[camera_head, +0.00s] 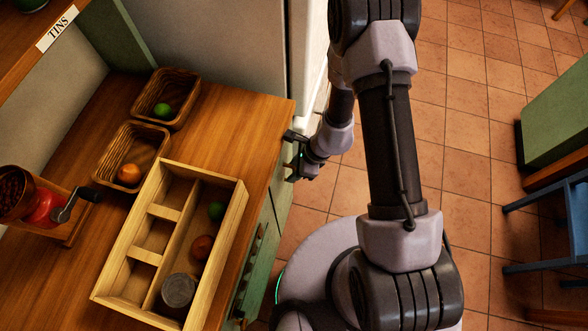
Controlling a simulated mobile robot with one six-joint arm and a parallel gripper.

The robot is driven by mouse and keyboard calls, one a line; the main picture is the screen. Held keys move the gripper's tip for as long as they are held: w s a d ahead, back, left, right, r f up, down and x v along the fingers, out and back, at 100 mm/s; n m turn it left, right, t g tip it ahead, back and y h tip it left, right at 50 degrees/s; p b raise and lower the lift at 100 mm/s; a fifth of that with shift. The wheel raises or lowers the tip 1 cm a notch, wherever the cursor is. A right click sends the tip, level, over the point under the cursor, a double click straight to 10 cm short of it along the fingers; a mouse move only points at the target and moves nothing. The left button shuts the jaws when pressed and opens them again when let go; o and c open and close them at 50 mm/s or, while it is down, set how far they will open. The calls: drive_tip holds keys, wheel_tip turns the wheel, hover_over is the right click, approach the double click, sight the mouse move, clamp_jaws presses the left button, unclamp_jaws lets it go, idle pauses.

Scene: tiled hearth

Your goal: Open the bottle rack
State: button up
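No bottle rack can be clearly made out. Green cabinet fronts (268,222) run below the wooden counter's right edge, seen steeply from above, with dark handles (251,262) on them. I cannot tell which front is the bottle rack, and no bottles show. My gripper (290,157) is at the counter's far right corner, beside the green front near the tall pale appliance. Its two dark fingers appear spread apart, pointing left towards the front. Their tips are small and partly against the counter edge, so contact with a handle cannot be told. Nothing is seen held.
The wooden counter (232,118) carries a divided wooden tray (230,225), two baskets (185,83) with fruit, and a red grinder (40,205). A pale appliance (310,50) stands behind my gripper. Tiled floor (465,120) is free right of my arm; a blue chair (545,200) stands far right.

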clamp_jaws()
idle(1.3)
